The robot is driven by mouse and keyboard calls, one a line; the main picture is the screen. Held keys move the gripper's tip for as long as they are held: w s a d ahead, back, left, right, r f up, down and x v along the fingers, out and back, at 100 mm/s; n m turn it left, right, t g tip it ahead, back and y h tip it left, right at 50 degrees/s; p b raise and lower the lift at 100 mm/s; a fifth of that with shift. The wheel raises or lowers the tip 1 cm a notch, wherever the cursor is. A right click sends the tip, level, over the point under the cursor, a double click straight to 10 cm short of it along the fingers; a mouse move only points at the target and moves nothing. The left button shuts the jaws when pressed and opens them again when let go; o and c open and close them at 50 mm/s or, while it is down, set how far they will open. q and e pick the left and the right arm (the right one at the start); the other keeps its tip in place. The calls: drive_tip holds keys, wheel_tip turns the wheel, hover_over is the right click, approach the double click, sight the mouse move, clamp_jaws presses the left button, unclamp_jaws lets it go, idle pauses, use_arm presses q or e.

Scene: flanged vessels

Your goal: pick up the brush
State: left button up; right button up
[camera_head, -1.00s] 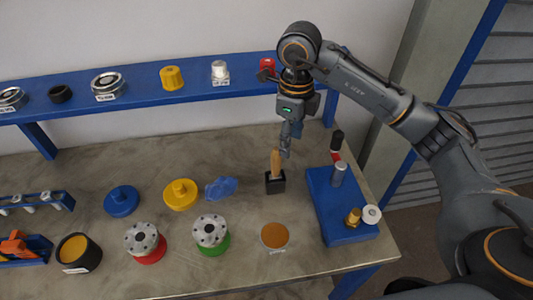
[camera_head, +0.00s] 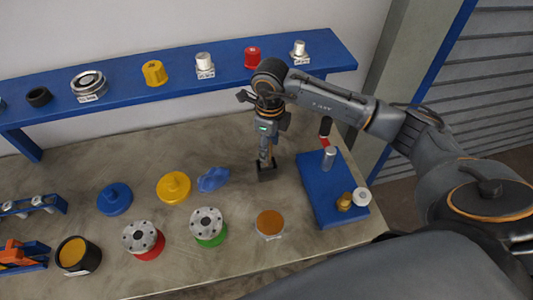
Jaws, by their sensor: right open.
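The black brush holder (camera_head: 267,174) stands on the grey worktop, right of the crumpled blue cloth. The brush's wooden handle is now mostly hidden behind my gripper. My right gripper (camera_head: 266,157) points down at the holder, its fingers at or just above the holder's top, where the handle stands. It is open; I cannot tell whether its fingers touch the handle. My left gripper is not in view.
A blue cloth (camera_head: 213,179) lies left of the holder. A blue block (camera_head: 325,205) with fittings stands to the right. An orange-brown disc (camera_head: 270,223) and flanged vessels (camera_head: 209,222) stand in front. A raised blue shelf (camera_head: 120,95) runs behind.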

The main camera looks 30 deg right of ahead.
drive_tip(key=f, duration=0.2)
drive_tip(key=f+p, duration=0.1)
drive_tip(key=shift+w+a, duration=0.15)
drive_tip(key=shift+a, duration=0.1)
drive_tip(key=shift+f, duration=0.2)
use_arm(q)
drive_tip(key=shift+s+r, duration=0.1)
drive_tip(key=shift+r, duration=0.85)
use_arm(e)
clamp_jaws()
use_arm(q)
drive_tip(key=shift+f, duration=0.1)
use_arm(e)
drive_tip(key=shift+r, duration=0.15)
drive_tip(key=shift+w+r+b, duration=0.1)
drive_tip(key=shift+r+b, duration=0.2)
drive_tip(key=shift+r, duration=0.1)
wheel_tip(320, 180, up, 8)
drive_tip(key=b, duration=0.3)
drive_tip(key=shift+r, duration=0.2)
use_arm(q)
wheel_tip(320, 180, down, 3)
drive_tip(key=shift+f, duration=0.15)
use_arm(e)
drive_tip(key=shift+r, duration=0.35)
